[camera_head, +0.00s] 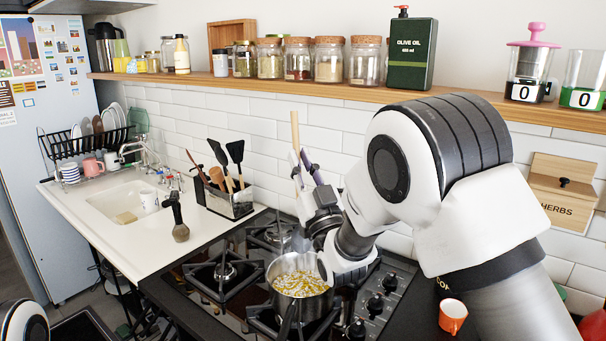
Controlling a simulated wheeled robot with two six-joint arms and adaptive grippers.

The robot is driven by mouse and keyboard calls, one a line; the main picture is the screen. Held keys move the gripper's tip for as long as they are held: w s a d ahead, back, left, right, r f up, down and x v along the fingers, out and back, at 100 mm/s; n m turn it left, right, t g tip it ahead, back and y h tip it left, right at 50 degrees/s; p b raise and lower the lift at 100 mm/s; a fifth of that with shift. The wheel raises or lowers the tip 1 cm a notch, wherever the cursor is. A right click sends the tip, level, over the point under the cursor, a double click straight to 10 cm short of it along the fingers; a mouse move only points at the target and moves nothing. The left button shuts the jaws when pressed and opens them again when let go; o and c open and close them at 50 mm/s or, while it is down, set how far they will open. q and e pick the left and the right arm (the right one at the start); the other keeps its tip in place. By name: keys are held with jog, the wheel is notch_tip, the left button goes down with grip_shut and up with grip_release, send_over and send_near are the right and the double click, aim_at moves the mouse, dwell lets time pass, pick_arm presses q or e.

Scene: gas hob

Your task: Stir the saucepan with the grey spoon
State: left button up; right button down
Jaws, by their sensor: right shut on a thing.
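The saucepan (300,307) stands on the hob's front burner, holding a yellow and white mix, with its dark handle pointing toward the front. My right gripper (304,160) is behind and above it, fingers pointing up, shut on a utensil with a pale wooden handle (295,130) that rises above the fingers. The utensil's lower end is hidden, so I cannot tell whether it is the grey spoon. My left gripper is not in view.
A utensil caddy (240,206) stands at the back of the counter, left of the hob (195,296). A sink (118,207) is farther left. Jars and an olive oil bottle (413,55) line the shelf above. An orange cup (452,317) is at the right.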

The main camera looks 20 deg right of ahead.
jog(key=shift+s+d+r, duration=0.1)
jog(key=shift+s, duration=0.15)
jog(key=shift+w+f+b, duration=0.25)
jog(key=shift+f, duration=0.25)
jog(key=shift+w+f+b, duration=0.2)
jog(key=shift+f, duration=0.3)
notch_tip(320, 180, down, 2)
jog(key=shift+w+f+b, duration=0.1)
jog(key=shift+b, duration=0.4)
notch_tip(320, 180, down, 2)
jog(key=shift+w+b, duration=0.1)
jog(key=shift+b, duration=0.55)
jog(key=f+b, duration=0.4)
jog(key=s+f+b, duration=0.1)
jog(key=f+b, duration=0.1)
jog(key=shift+f, duration=0.4)
